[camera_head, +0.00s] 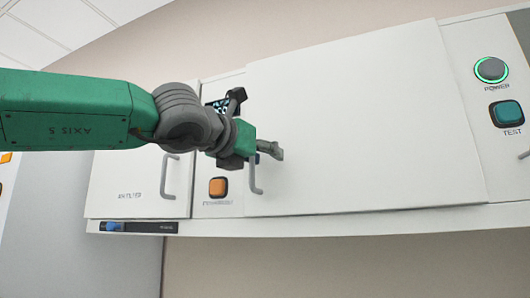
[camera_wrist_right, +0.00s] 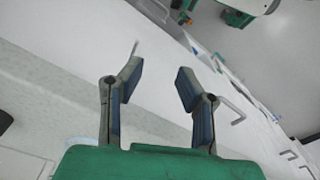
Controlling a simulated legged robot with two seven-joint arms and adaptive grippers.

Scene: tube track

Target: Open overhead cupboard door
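A wide white overhead cupboard door (camera_head: 360,120) fills the middle of the head view. Its grey bar handle (camera_head: 256,180) is at its lower left. I cannot tell for sure whether the door stands slightly ajar. My left gripper (camera_head: 254,125) is just above this handle, its fingers spread, one up and one to the right. The lower finger is in front of the door near the handle's top; contact cannot be made out. My right gripper (camera_wrist_right: 160,68) shows in the right wrist view, with its fingers apart and nothing between them.
A smaller cupboard door (camera_head: 125,180) with its own handle (camera_head: 170,176) is on the left. An orange button (camera_head: 217,187) sits between the doors. A green-ringed power button (camera_head: 491,70) and a teal test button (camera_head: 507,113) are on the right. Space below the cupboards is clear.

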